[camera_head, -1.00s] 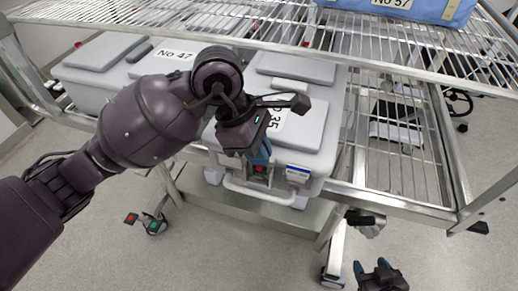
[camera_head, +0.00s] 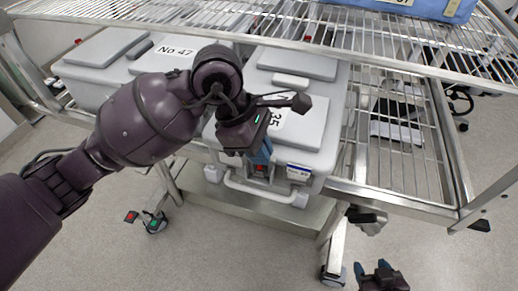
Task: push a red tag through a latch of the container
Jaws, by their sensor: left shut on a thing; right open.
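The container (camera_head: 312,128) is a light grey lidded box marked with a number ending in 35, on the lower shelf of the wire rack. Its front has a handle bar and a latch area. A small red tag (camera_head: 260,168) shows at the front latch. My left gripper (camera_head: 261,158), with blue fingertips, is shut on the red tag at the container's front; the arm hides part of the lid and the exact contact. My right gripper (camera_head: 370,268) is at the bottom edge, low and away from the container, open and empty.
Another grey container (camera_head: 105,48), marked No 47, stands to the left. A wire shelf (camera_head: 400,50) runs above, with a blue bin (camera_head: 440,8) on it. The lower wire shelf (camera_head: 410,165) right of the container is mostly free. Rack posts and casters stand below.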

